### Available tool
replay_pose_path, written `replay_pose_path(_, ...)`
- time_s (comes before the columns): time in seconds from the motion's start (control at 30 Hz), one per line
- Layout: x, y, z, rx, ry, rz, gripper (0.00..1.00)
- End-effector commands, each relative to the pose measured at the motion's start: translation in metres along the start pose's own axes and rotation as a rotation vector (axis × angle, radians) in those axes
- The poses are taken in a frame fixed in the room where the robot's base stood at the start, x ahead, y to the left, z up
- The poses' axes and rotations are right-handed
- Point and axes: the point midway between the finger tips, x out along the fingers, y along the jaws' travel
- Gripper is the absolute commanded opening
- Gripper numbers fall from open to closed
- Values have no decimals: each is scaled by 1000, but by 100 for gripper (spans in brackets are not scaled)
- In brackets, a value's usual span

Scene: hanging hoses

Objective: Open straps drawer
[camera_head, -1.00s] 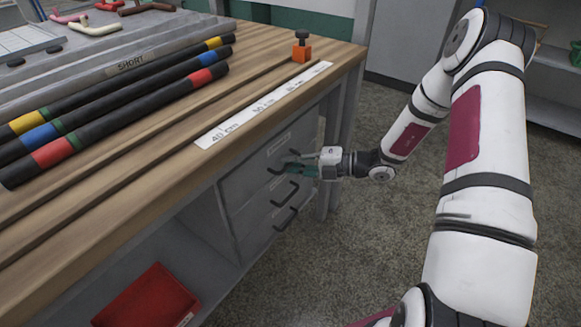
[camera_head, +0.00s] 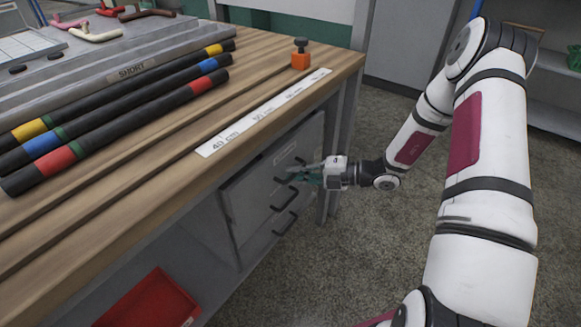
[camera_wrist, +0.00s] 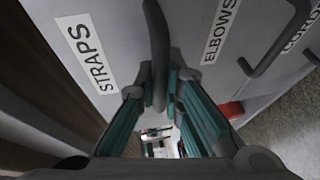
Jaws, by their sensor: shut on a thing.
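The straps drawer (camera_head: 262,178) is the top grey drawer under the workbench, and its front looks pulled out a little. In the wrist view its front (camera_wrist: 118,22) carries a white STRAPS label (camera_wrist: 86,53). Its dark bar handle (camera_wrist: 157,35) runs between my finger pads. My gripper (camera_head: 303,176) is shut on this handle; it also shows in the wrist view (camera_wrist: 158,88), with teal pads on both sides of the bar. The fingers hide part of the handle in the head view.
The elbows drawer (camera_wrist: 240,22) lies directly below, shut, with its own handle (camera_wrist: 280,45); another drawer is under it. The wooden workbench (camera_head: 130,215) overhangs the drawers. A red bin (camera_head: 152,302) is on the lower shelf. The floor right of the drawers is clear.

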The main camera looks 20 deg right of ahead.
Motion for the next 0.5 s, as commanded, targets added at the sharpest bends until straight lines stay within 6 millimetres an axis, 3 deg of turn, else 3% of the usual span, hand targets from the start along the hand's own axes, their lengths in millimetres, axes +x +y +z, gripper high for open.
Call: replay_pose_path(0.5,-117,-24,-48,7,-5,-1,0)
